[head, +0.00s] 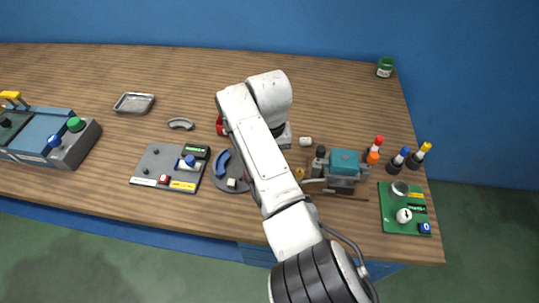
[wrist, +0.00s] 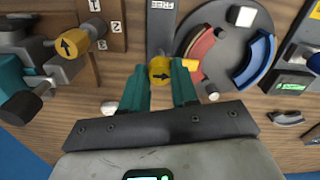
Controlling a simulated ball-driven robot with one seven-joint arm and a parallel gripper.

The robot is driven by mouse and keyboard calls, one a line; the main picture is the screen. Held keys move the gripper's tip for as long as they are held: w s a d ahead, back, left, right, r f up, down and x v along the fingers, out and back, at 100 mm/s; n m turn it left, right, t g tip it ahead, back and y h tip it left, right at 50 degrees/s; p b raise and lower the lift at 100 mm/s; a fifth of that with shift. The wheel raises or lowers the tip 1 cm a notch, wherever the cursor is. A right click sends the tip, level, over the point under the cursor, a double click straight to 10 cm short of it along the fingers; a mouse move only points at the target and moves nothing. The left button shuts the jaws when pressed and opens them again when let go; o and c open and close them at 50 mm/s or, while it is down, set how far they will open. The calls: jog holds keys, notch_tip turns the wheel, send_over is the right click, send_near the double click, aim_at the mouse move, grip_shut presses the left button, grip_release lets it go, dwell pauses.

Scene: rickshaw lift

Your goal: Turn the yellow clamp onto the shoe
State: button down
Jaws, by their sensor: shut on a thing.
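The yellow clamp (wrist: 160,70) has a round knob with a black arrow pointing right in the wrist view. My gripper (wrist: 160,84) has its teal fingers shut on this knob, one on each side. A yellow piece (wrist: 189,64) shows past the right finger, close to the lower end of the red shoe (wrist: 202,46); I cannot tell whether they touch. The red shoe lies on a round grey plate (wrist: 222,62), across from a blue shoe (wrist: 257,55). In the head view my arm hides the gripper and clamp; the blue shoe (head: 221,163) shows left of it.
A teal machine (head: 344,163) stands close to the right of my arm. Another yellow arrow knob (wrist: 73,43) is at left in the wrist view. A control panel (head: 170,172) and a grey arc (head: 181,123) lie left. The table's back middle is clear.

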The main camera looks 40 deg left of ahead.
jog(key=shift+r, duration=0.1)
jog(key=c, duration=0.9)
grip_release()
jog(key=shift+o, duration=0.2)
notch_tip(320, 180, up, 11)
jog(key=shift+b, duration=0.4)
jog(key=shift+f, duration=0.2)
